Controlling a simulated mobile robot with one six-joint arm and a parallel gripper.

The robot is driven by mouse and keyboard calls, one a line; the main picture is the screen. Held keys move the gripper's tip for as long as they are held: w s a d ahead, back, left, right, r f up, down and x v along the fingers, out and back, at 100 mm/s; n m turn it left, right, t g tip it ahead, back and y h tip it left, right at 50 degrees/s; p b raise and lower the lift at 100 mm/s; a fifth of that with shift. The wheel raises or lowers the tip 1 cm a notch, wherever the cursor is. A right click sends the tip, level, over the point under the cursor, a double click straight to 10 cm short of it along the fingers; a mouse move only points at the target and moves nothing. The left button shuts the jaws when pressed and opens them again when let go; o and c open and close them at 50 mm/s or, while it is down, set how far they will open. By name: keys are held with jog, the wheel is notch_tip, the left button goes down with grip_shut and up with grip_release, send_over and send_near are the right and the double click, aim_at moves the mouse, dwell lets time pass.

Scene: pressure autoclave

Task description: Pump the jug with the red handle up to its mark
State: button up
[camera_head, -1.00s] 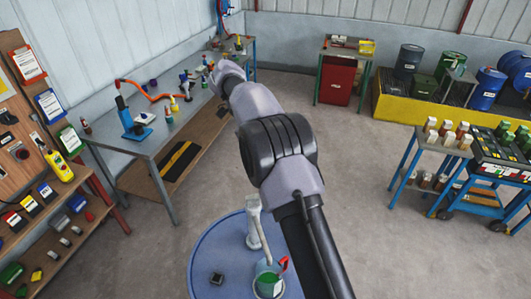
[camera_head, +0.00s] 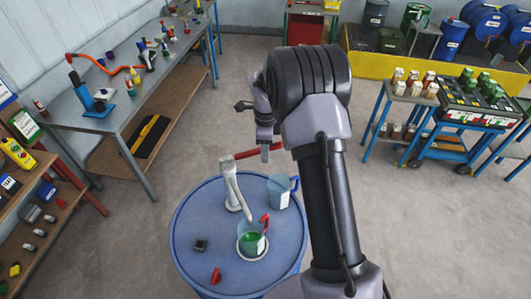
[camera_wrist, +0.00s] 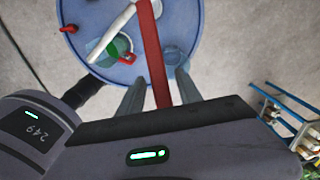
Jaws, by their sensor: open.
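The jug with the red handle (camera_head: 252,243) stands on the blue drum, holding green liquid and bearing a white label. It also shows in the wrist view (camera_wrist: 113,52). I cannot make out its mark. The pale pump (camera_head: 231,188) rises from the drum top, its spout ending over this jug. A red lever (camera_head: 244,154) extends right from the pump's top. My gripper (camera_head: 265,152) is over the drum's far side. In the wrist view my gripper (camera_wrist: 158,88) is open, with the red lever (camera_wrist: 150,45) running between its fingers. I cannot tell whether they touch it.
A second jug with a blue handle (camera_head: 279,192) stands on the blue drum (camera_head: 190,215), right of the pump. A black block (camera_head: 199,244) and a small red item (camera_head: 215,276) lie there too. A workbench (camera_head: 120,108) stands left, a bottle cart (camera_head: 405,100) right.

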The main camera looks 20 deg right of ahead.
jog(key=shift+w+a+f, duration=0.1)
jog(key=shift+f, duration=1)
grip_shut()
dwell(0.6)
